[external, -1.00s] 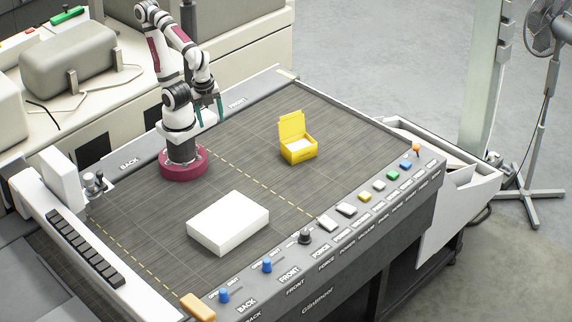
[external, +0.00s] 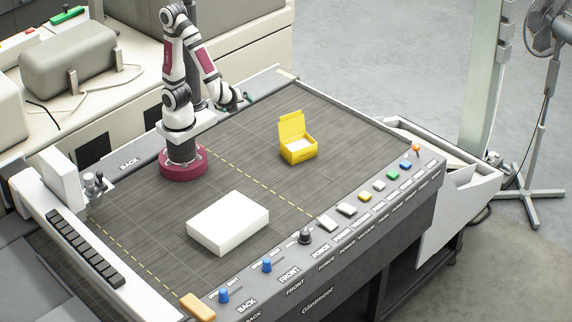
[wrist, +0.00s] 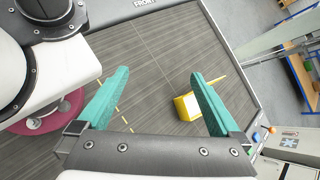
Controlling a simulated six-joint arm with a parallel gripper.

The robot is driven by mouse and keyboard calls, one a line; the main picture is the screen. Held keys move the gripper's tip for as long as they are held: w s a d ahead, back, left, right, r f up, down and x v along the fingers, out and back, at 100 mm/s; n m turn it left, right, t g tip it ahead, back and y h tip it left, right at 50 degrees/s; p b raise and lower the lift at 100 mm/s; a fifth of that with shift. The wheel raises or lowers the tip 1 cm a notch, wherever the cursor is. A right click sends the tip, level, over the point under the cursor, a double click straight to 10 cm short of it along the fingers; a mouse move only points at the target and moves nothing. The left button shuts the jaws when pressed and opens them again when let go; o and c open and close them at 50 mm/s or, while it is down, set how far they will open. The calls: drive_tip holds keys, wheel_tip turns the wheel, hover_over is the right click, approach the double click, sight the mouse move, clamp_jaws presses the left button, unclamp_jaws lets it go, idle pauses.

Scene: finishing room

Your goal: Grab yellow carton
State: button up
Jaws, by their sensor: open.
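The yellow carton (external: 298,150) stands on the dark worktop, right of my arm, with its lid raised and something white inside. In the wrist view the carton (wrist: 187,106) shows beyond my right fingertip, which partly covers it. My gripper (external: 247,99) is beyond and left of the carton in the external view, apart from it and above the worktop. In the wrist view my gripper (wrist: 160,78) has its two teal fingers spread wide, with nothing between them.
A white block (external: 228,222) lies at the front of the worktop. A panel with buttons and blue knobs (external: 267,265) runs along the front edge. An orange block (external: 198,306) sits at the front left corner. The worktop around the carton is clear.

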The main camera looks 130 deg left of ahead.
drive_tip(key=w+a+f+m+y, duration=0.1)
drive_tip(key=w+a+m+y, duration=0.1)
drive_tip(key=a+y, duration=0.25)
drive_tip(key=m+t+y, duration=0.3)
drive_tip(key=m+t, duration=0.1)
drive_tip(key=m, duration=0.3)
hover_over(292, 149)
drive_tip(key=s+d, duration=0.3)
drive_tip(key=d, duration=0.1)
wheel_tip(292, 149, down, 8)
drive_tip(key=f+m+t, duration=0.1)
drive_tip(key=f, duration=0.1)
drive_tip(key=w+f+m+t+h, duration=0.1)
drive_tip(key=f+m, duration=0.1)
drive_tip(key=f, duration=0.1)
drive_tip(key=d+f+m+t+h, duration=0.1)
drive_tip(key=f, duration=0.2)
drive_tip(key=shift+w+f+m+t, duration=0.15)
drive_tip(key=shift+w+m+t, duration=0.1)
drive_tip(key=shift+m+t, duration=0.15)
drive_tip(key=shift+m+h, duration=0.3)
drive_tip(key=shift+h, duration=0.05)
drive_tip(key=x, duration=0.7)
drive_tip(key=shift+w+a+f, duration=0.25)
drive_tip(key=shift+w+f, duration=0.05)
drive_tip(key=c, duration=1)
